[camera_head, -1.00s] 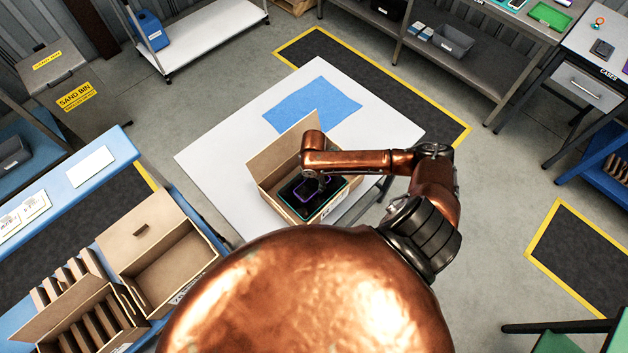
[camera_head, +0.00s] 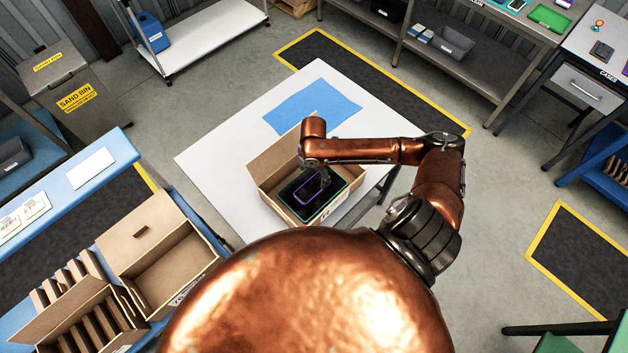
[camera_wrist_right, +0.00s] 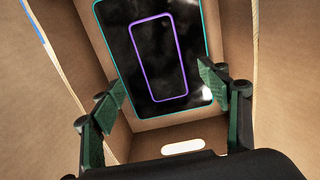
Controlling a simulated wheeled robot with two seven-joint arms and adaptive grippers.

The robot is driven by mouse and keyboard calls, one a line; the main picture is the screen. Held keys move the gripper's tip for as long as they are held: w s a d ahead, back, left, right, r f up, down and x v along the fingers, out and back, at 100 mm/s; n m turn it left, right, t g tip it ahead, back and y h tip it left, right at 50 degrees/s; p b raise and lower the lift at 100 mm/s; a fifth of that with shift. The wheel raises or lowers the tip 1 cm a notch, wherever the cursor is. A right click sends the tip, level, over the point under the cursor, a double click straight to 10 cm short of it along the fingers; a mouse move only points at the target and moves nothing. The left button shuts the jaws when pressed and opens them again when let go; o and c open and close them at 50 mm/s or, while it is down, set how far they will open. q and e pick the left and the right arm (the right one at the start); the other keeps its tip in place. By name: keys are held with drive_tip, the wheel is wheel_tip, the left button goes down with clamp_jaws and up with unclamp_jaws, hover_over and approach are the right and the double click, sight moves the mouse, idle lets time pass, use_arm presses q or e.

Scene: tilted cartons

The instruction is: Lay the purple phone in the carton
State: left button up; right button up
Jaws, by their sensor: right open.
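The purple-edged phone (camera_head: 307,195) lies flat, dark face up, in the open carton (camera_head: 284,157) on the white table. Under it is a larger black tablet with a teal edge (camera_wrist_right: 122,60). In the right wrist view the phone (camera_wrist_right: 160,58) lies wholly within the tablet's outline, slightly turned. My right gripper (camera_wrist_right: 162,88) is open and empty, its green-padded fingers apart on either side of the view, above the carton's contents. The phone is clear of both fingers. My left gripper is out of view.
The white table (camera_head: 215,160) has a blue mat (camera_head: 312,105) behind the carton. The carton's walls stand close around the tablet. At left, a blue bench holds another open carton (camera_head: 150,240) and a box with dividers (camera_head: 80,310). A grey shelf unit stands at the back right.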

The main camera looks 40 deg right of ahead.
wheel_tip(320, 180, up, 6)
drive_tip(key=shift+r, duration=0.1)
idle(0.4)
